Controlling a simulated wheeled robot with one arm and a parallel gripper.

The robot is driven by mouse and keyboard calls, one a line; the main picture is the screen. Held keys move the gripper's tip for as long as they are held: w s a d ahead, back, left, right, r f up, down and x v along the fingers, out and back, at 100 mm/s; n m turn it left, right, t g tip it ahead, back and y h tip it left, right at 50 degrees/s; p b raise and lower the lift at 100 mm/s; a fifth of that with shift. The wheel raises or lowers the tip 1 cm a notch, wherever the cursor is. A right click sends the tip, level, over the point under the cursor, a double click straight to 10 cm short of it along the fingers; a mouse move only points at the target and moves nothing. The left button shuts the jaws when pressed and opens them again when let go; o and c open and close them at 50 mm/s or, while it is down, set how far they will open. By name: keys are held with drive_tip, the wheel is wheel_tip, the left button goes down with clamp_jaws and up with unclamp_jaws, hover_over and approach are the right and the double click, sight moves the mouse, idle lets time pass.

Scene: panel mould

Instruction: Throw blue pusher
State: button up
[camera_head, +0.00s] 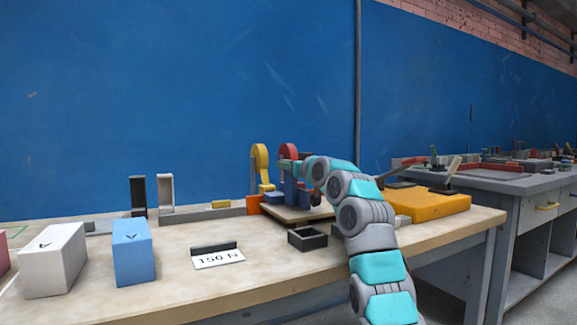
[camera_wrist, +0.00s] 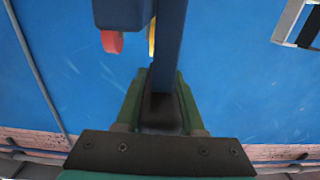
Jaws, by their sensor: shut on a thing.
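The blue pusher (camera_wrist: 169,40) shows in the wrist view as a dark blue bar running up from between my fingers beside a wider blue block. My gripper (camera_wrist: 158,78) has its green fingers on either side of this bar and is shut on it. In the head view, blue parts (camera_head: 291,189) stand on a small board on the bench, and my gripper (camera_head: 303,170) reaches them from the right. My arm partly hides the pusher there. A yellow rounded lever (camera_head: 260,160) and a red one (camera_head: 288,151) stand beside it.
On the bench (camera_head: 190,284) are a white block (camera_head: 53,262), a light blue block (camera_head: 133,254), a "150 N" card (camera_head: 219,259), a small dark open box (camera_head: 307,239) and a yellow slab (camera_head: 430,204). The blue wall (camera_head: 180,90) stands behind. The front middle of the bench is clear.

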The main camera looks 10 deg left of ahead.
clamp_jaws()
idle(0.8)
